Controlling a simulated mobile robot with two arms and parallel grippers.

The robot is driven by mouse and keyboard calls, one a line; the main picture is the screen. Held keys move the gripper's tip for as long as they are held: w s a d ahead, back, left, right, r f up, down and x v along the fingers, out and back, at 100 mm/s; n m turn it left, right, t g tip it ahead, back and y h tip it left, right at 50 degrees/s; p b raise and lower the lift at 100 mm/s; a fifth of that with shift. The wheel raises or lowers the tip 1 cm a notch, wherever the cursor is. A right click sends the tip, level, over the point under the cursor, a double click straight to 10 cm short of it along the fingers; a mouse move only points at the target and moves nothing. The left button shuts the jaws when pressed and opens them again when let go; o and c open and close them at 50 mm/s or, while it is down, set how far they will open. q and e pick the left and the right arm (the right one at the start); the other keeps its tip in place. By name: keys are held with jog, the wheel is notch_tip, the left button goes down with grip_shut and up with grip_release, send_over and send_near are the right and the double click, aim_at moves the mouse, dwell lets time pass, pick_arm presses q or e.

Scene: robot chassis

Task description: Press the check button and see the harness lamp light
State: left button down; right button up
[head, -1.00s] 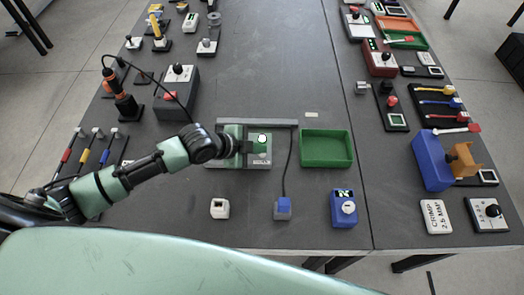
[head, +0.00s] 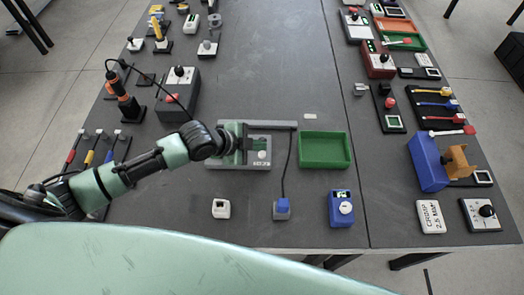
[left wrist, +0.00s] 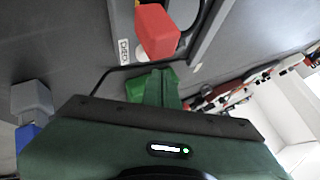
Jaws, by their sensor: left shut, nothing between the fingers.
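The grey check board (head: 215,160) lies in the middle of the table, with a grey bar along its far edge. A pale round knob (head: 262,155) on it sits just above a small label, which also shows in the left wrist view (left wrist: 124,50). My left gripper (head: 242,145) is shut and empty over the board, left of the knob. I cannot tell whether it touches anything. It hides part of the board. No lit lamp can be made out. In the left wrist view a red block (left wrist: 157,30) shows near the label; I cannot tell what it belongs to.
A green tray (head: 325,163) stands right of the board. A white block (head: 221,208), a blue connector (head: 282,210) with a black cable and a blue device (head: 342,208) stand in front.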

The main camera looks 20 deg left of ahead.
aim_at(259, 155)
pick_arm(q)
notch_tip(259, 155, up, 4)
jog(key=p, duration=0.3)
jog(key=shift+r+p, duration=0.2)
jog(key=shift+p, duration=0.1)
jog(key=shift+f, duration=0.1)
dwell(0.4)
